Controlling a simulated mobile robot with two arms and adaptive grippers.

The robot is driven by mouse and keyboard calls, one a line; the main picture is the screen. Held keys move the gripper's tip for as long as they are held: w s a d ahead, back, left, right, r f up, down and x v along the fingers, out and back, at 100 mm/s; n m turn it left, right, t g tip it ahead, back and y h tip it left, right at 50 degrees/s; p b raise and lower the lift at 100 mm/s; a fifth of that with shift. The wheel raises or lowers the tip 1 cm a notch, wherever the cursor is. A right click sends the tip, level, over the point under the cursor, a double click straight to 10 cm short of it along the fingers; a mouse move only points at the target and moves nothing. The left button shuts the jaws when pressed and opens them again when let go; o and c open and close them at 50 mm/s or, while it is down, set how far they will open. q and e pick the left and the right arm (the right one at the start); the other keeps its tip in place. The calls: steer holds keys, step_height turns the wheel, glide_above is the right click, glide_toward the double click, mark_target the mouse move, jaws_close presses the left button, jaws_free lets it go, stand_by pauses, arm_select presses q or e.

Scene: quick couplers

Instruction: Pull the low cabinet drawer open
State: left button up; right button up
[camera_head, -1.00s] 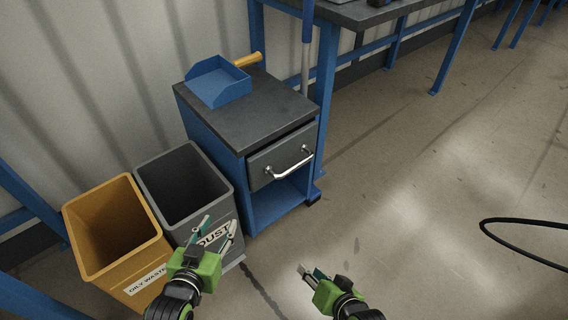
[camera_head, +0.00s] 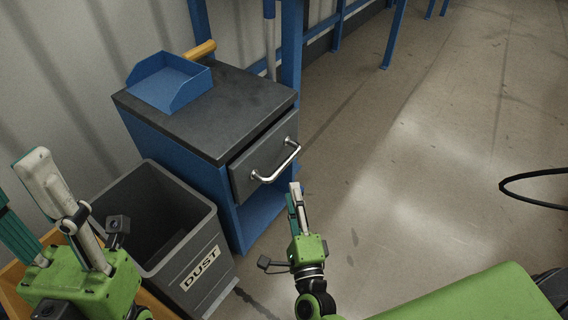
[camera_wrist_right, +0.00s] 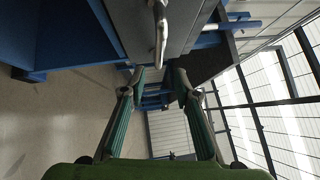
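The low cabinet (camera_head: 170,145) is blue with a dark top. Its grey drawer (camera_head: 250,180) stands about flush with the body, with a dark gap under the top. A shiny bar handle (camera_head: 277,166) crosses the drawer front; it also shows in the right wrist view (camera_wrist_right: 160,35), ahead of the fingertips. My right gripper (camera_head: 297,192) is just below and in front of the handle in the head view. Its fingers are apart and empty in the right wrist view (camera_wrist_right: 158,72). My left gripper (camera_head: 20,185) is open and empty at the lower left.
A grey DUST bin (camera_head: 195,265) stands left of the cabinet, with a yellow bin (camera_head: 12,292) partly hidden behind my left gripper. A blue tray (camera_head: 170,85) sits on the cabinet top. A black cable (camera_head: 530,177) shows at right. The floor before the drawer is clear.

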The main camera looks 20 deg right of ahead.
mark_target(286, 161)
steer(key=w, duration=0.3)
steer(key=w+d+r+b, duration=0.1)
steer(key=w, duration=0.6)
steer(key=shift+w+d+r+b, duration=0.2)
steer(key=shift+w+b, duration=0.1)
steer(key=shift+b, duration=0.1)
jaws_close()
